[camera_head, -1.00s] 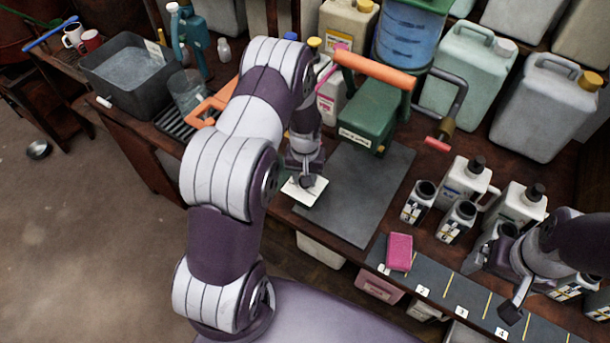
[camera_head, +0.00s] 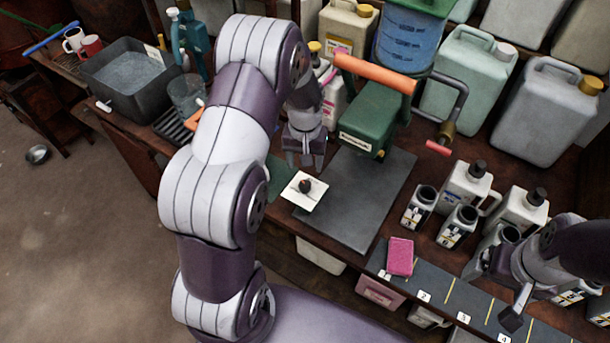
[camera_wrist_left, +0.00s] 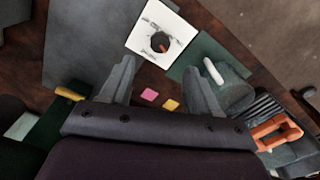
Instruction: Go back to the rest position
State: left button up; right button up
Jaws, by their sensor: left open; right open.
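My left gripper (camera_head: 304,160) is open and empty, above the bench just behind a white card (camera_head: 296,200). A small dark round thing (camera_head: 306,186) lies on the card. In the left wrist view the open fingers (camera_wrist_left: 158,88) point toward the card (camera_wrist_left: 170,18), with a gap, and the dark thing (camera_wrist_left: 160,43) shows a reddish mark. My right gripper (camera_head: 493,293) is open at the lower right, its fingers apart close to a grey open-topped bottle (camera_head: 486,252). I cannot tell whether it touches the bottle.
A green press (camera_head: 368,118) with an orange handle stands right of my left gripper. Small bottles (camera_head: 420,206), a pink sponge (camera_head: 400,256) and a numbered strip (camera_head: 440,290) lie to the right. A grey basin (camera_head: 125,75) stands at left.

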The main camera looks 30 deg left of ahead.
pick_arm(q)
notch_tip(320, 180, up, 4)
jog(key=shift+f, duration=0.15)
dwell(0.4)
jog(key=s+d+r+m, duration=0.2)
jog(key=s+d+r, duration=0.1)
jog(key=s, duration=0.4)
jog(key=s+d+r+m+t, duration=0.1)
jog(key=s+d+r+m, duration=0.1)
jog(key=s+d, duration=0.3)
jog(key=shift+s+r, duration=0.5)
jog(key=shift+s, duration=0.7)
jog(key=shift+s, duration=0.1)
